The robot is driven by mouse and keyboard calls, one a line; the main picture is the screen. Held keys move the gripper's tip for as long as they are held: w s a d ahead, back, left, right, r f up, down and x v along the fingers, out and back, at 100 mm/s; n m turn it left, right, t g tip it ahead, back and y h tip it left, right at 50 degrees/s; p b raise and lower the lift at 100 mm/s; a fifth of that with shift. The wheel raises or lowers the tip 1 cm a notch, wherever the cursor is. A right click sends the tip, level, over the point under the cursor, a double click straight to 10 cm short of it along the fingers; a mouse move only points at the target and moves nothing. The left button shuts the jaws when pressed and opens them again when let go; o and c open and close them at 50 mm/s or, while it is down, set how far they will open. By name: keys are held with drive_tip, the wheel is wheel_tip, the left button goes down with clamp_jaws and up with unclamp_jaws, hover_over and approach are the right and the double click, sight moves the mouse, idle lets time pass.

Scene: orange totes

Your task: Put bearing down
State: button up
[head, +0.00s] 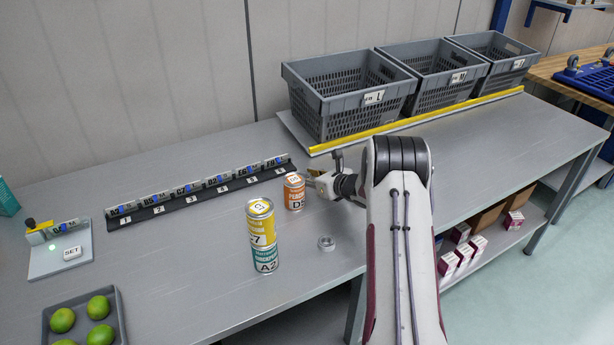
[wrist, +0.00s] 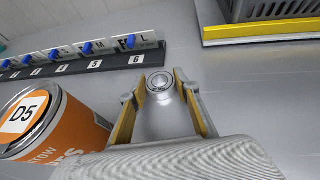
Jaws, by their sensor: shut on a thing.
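My gripper (head: 312,178) is low over the grey bench, just right of and behind an orange can. In the wrist view my gripper (wrist: 159,86) has its two yellow-padded fingers on either side of a small round metal bearing (wrist: 160,82). It is shut on the bearing, which sits at the fingertips with its ring face showing. In the head view the held bearing cannot be made out. Whether it touches the bench is not clear.
The orange can (head: 294,193) stands close beside my gripper. A yellow can (head: 260,220) sits on a teal can (head: 266,259). A metal ring (head: 326,242) lies on the bench. A numbered rack (head: 200,192) and grey totes (head: 345,110) stand behind.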

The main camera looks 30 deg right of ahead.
drive_tip(key=o, duration=1.1)
drive_tip(key=shift+o, duration=0.2)
drive_tip(key=shift+r, duration=0.2)
drive_tip(key=shift+v, duration=5.95)
